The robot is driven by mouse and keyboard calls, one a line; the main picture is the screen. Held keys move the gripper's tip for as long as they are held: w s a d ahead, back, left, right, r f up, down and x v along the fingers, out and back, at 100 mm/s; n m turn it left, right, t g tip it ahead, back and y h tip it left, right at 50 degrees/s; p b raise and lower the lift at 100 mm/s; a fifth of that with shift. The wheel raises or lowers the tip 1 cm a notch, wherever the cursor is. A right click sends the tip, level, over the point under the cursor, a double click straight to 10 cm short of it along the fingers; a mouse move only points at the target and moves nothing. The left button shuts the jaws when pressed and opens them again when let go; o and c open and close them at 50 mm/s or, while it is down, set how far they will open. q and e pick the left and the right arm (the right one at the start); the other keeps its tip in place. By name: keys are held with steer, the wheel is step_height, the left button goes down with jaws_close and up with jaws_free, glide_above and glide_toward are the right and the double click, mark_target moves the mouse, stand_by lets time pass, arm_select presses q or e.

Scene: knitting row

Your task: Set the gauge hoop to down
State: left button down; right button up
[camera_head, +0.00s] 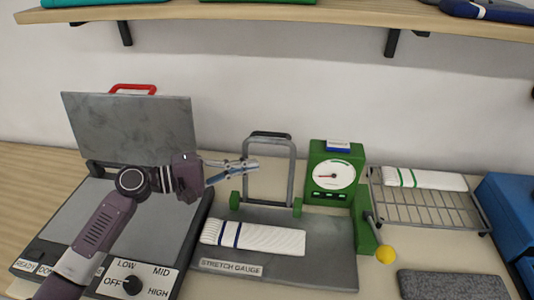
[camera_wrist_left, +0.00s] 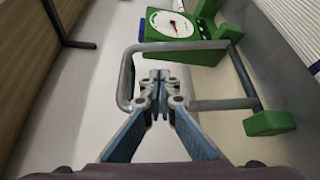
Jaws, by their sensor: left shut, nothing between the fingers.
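The gauge hoop (camera_head: 292,172) is a grey U-shaped frame with a dark grip on top. It stands upright on two green blocks at the back of the stretch gauge plate (camera_head: 330,262). The hoop also shows in the left wrist view (camera_wrist_left: 190,46), framing my fingers. A white knit piece (camera_head: 270,239) with blue stripes lies on the plate in front of it. My left gripper (camera_head: 256,165) is shut and empty, its fingertips overlapping the hoop's left leg in the head view. It also shows in the left wrist view (camera_wrist_left: 160,76). I cannot tell whether it touches the hoop. My right gripper is out of view.
A green dial box (camera_head: 345,152) and a lever with a yellow knob (camera_head: 386,254) stand right of the hoop. A wire rack (camera_head: 425,212) holds another knit piece. An open press (camera_head: 130,125) with a red handle is at left. A shelf (camera_head: 290,15) runs above.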

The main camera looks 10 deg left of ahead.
arm_select(q)
steer(key=r+p+x, duration=0.1)
steer(key=p+x, duration=0.1)
steer(key=x, duration=0.7)
steer(key=shift+s+f, duration=0.15)
steer(key=shift+f, duration=0.3)
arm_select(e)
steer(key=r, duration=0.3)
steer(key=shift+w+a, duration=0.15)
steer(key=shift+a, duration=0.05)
arm_select(q)
steer(key=shift+d, duration=0.1)
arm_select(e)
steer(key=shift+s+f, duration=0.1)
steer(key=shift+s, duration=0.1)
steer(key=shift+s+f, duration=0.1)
